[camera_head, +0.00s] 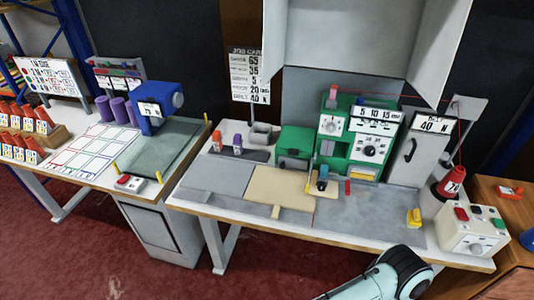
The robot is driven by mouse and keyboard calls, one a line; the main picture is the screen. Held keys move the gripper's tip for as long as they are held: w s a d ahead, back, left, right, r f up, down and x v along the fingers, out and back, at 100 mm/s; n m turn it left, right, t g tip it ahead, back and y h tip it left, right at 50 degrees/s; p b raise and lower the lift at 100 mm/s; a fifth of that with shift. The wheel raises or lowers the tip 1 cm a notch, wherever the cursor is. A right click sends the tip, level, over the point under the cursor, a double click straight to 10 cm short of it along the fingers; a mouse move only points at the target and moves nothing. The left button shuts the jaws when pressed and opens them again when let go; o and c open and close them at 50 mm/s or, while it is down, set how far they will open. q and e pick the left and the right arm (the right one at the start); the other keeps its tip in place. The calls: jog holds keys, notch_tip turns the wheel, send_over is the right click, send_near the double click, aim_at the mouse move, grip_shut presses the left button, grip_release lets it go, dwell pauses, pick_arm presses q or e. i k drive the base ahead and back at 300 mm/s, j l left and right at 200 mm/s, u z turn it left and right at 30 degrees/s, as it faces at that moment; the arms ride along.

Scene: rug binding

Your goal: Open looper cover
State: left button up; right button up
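A green machine (325,139) stands at the back of the right-hand table, with dials and number plates on its front. A lower green box section (294,142) makes its left side. A light grey panel with a dark handle (411,149) stands upright at its right, under a "40 N" sign. I cannot tell which part is the looper cover, or whether it is open. A rounded white and dark arm link of mine (399,270) shows at the bottom right. Neither of my grippers is in view.
A tan piece (286,191) lies on the right table (205,206) before the machine. A yellow block (414,218), a red cone (450,182) and a control box with buttons (473,231) stand at right. A blue machine (152,107) stands on the left table. Red floor lies in front.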

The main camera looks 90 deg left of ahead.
aim_at(295, 139)
jog(key=u, duration=2.9)
